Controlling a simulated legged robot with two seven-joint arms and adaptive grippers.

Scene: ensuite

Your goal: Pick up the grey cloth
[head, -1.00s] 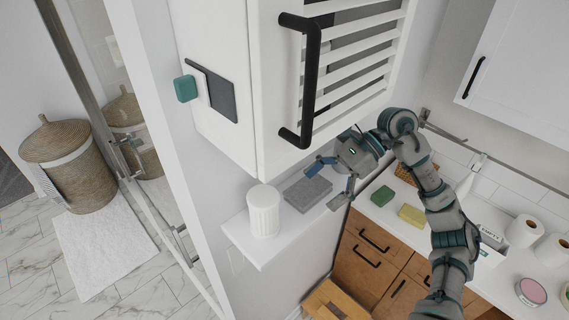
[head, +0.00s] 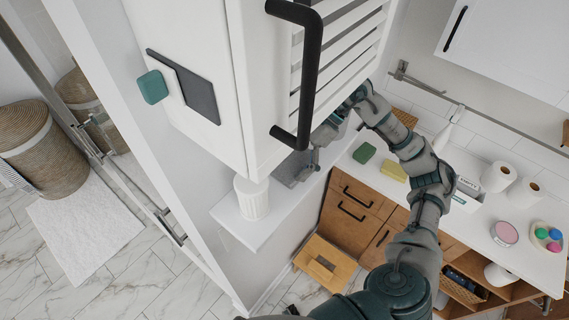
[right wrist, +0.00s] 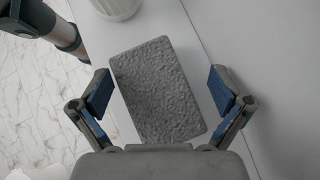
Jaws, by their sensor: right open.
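The grey cloth (right wrist: 158,88) is a flat, textured rectangle on the white shelf (head: 268,225). In the head view the cloth (head: 292,168) is partly hidden by my right gripper and the cabinet. My right gripper (right wrist: 162,92) is open in the right wrist view, with one blue-padded finger on each side of the cloth's near half. A gap shows between each finger and the cloth's edges. In the head view the right gripper (head: 318,150) is at the cloth, below the slatted cabinet. My left gripper is not in view.
A white ribbed cup (head: 252,198) stands on the shelf beside the cloth. The white cabinet (head: 235,80) with a black handle (head: 312,65) hangs over the shelf. A counter on the right holds a green sponge (head: 364,153) and a yellow sponge (head: 393,171).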

